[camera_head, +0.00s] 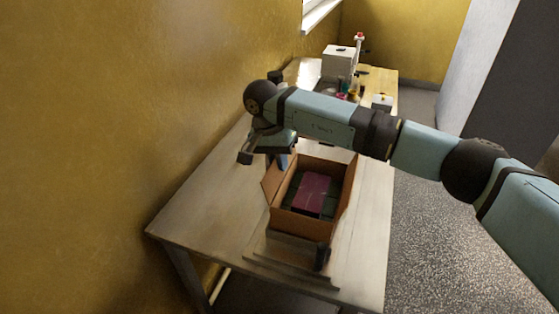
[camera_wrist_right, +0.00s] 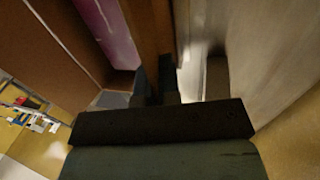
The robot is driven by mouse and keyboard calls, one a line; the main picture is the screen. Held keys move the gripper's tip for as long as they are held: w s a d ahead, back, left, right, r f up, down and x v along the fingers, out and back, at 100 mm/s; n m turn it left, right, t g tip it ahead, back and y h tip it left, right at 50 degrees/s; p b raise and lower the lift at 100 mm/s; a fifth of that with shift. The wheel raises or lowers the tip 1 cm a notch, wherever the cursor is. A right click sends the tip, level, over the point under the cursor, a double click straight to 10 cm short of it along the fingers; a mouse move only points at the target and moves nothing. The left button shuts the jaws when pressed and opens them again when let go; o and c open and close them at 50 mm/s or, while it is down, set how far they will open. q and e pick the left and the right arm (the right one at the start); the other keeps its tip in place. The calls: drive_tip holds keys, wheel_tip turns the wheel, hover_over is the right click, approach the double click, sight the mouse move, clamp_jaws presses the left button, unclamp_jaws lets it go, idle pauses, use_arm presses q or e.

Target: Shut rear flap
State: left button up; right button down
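An open brown cardboard box (camera_head: 292,221) stands on the table with a magenta block (camera_head: 312,192) on dark contents inside. A left-side flap (camera_head: 271,181) leans outward, and the right side (camera_head: 349,195) stands up. The far edge is partly behind my right arm, so I cannot tell how the rear flap stands. My right gripper (camera_head: 284,162) points down at the box's far left corner. In the right wrist view, its dark fingers (camera_wrist_right: 158,83) are close together beside a brown cardboard panel (camera_wrist_right: 149,28); I cannot tell whether they grip it. My left gripper is out of view.
The box is at a grey stepped fixture (camera_head: 290,272) with a black upright part (camera_head: 321,257) at the table's near end. A white box (camera_head: 339,60) and small items stand at the far end. A yellow wall (camera_head: 120,100) runs along the left; the table's left part is clear.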

drive_tip(key=y+b, duration=0.1)
drive_tip(key=b, duration=0.1)
drive_tip(key=d+y+b, duration=0.1)
drive_tip(key=b, duration=0.2)
drive_tip(key=shift+s+d+f+t+y, duration=0.15)
drive_tip(key=shift+f+t+y, duration=0.15)
drive_tip(key=shift+t+y, duration=0.1)
drive_tip(key=shift+d+y+b, duration=0.15)
drive_tip(key=shift+y+b, duration=0.25)
drive_tip(key=shift+b, duration=0.35)
drive_tip(key=shift+s+d+t+y+b, duration=0.15)
drive_tip(key=shift+d+t+y+b, duration=0.25)
drive_tip(key=shift+b, duration=0.8)
drive_tip(key=shift+y+b, duration=0.6)
drive_tip(key=shift+b, duration=0.25)
drive_tip(key=shift+s+d+r+y+b, duration=0.1)
drive_tip(key=shift+d+r+y+b, duration=0.05)
drive_tip(key=shift+y+b, duration=0.3)
drive_tip(key=shift+r, duration=0.1)
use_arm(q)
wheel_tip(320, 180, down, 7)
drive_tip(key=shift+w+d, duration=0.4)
use_arm(e)
drive_tip(key=shift+t, duration=0.3)
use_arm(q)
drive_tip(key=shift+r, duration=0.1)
